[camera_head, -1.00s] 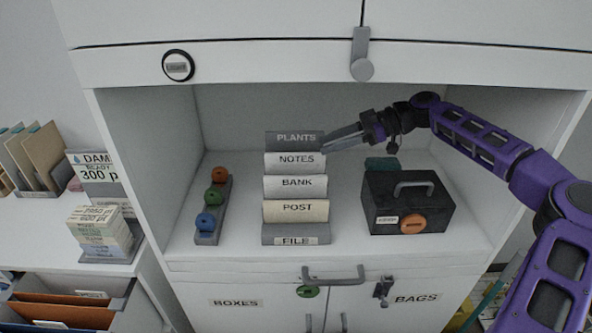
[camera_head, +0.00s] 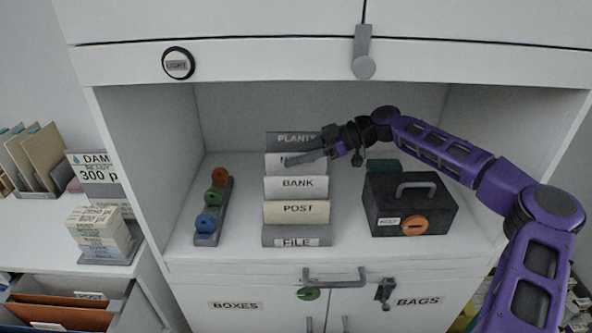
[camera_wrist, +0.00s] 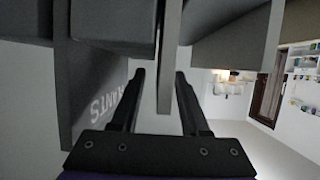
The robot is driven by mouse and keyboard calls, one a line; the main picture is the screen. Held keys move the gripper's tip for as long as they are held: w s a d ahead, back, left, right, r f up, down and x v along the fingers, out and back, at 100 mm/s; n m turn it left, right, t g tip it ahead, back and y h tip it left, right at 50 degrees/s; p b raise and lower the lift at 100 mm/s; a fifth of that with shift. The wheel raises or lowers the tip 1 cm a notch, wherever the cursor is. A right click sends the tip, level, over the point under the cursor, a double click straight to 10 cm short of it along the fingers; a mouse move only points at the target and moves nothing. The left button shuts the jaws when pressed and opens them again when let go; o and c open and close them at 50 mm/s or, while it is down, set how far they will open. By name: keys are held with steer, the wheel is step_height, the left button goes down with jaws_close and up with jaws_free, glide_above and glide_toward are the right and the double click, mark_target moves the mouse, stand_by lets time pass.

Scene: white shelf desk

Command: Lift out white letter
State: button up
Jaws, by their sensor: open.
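A stepped letter rack (camera_head: 275,240) stands in the shelf bay with sections labelled PLANTS, NOTES, BANK, POST and FILE. The pale NOTES (camera_head: 275,173), BANK (camera_head: 283,188) and cream POST (camera_head: 285,213) pieces show; I cannot tell which is the white letter. My gripper (camera_head: 300,157) is open at the rack's upper part, covering most of the NOTES label. In the wrist view my gripper (camera_wrist: 160,76) has a thin grey panel (camera_wrist: 169,60) between its two fingers in the picture. The PLANTS panel (camera_wrist: 100,85) is to the left. Contact is unclear.
A black box (camera_head: 390,195) with a handle and orange knob stands right of the rack. A grey holder (camera_head: 207,240) with red, green and blue pieces is to its left. The bay's roof edge (camera_head: 270,69) is above; the floor between objects is free.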

jaws_close()
stand_by(1.3)
